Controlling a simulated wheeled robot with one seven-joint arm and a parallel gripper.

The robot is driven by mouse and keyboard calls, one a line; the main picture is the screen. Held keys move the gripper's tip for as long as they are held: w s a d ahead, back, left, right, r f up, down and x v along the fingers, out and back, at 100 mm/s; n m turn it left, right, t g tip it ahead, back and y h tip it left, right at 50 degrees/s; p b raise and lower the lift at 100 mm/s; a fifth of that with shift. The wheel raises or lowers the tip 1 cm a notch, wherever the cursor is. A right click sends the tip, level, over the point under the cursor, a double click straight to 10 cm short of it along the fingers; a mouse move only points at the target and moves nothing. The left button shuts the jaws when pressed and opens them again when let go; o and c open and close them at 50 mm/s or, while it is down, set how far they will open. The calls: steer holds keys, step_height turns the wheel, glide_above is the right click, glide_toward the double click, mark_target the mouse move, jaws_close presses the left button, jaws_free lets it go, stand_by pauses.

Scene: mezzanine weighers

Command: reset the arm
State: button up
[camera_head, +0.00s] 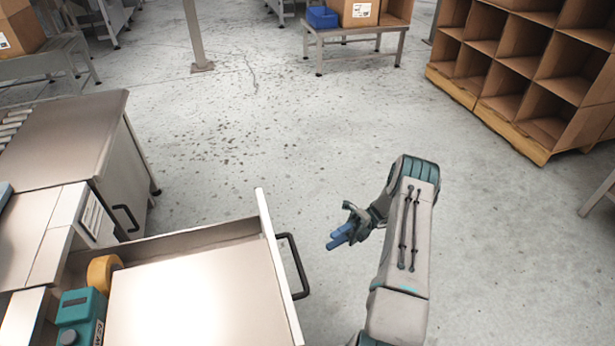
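My arm rises from the bottom edge, right of the open drawer, bends at its elbow and reaches back down to the left. My gripper (338,238) hangs over the bare floor, just right of the drawer's handle, and points left. Blue parts show at its end. They are too small to tell whether they are its fingers or something held, or whether there is a gap between them.
An open metal drawer (224,236) with a black handle (296,262) juts out at lower left, holding a yellow tape roll (103,271) and a teal device (80,312). A steel cabinet (75,140) stands behind it. Cardboard shelving (545,68) stands at upper right. The middle floor is clear.

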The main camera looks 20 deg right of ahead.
steer(key=s+a+r+n+h+p, duration=0.1)
steer(key=a+r+n+h+p, duration=0.3)
steer(key=r, duration=0.5)
steer(key=s+a+r+n+h+p, duration=0.15)
steer(key=r+n+h, duration=0.3)
steer(key=r, duration=0.45)
steer(key=s+a+r+n+h+p, duration=0.1)
steer(key=a+r+n+h+p, duration=0.2)
steer(key=r+n, duration=0.45)
steer(key=s+r+n+t+h+p, duration=0.2)
steer(key=s+r+n+t+p, duration=0.1)
steer(key=r, duration=0.4)
steer(key=s+a+r+n+t+h+p, duration=0.1)
steer(key=s+r+n+t+h+p, duration=0.1)
steer(key=s+r+n+t+p, duration=0.1)
steer(key=s+a+r+n+t+h+p, duration=0.1)
steer(key=s+r+n+t+h+p, duration=0.2)
steer(key=s+r+n, duration=0.3)
step_height(320, 180, up, 5)
steer(key=n+t+p, duration=0.1)
steer(key=n, duration=0.1)
steer(key=shift+s+a+r+n+p, duration=0.2)
steer(key=shift+n+p, duration=0.1)
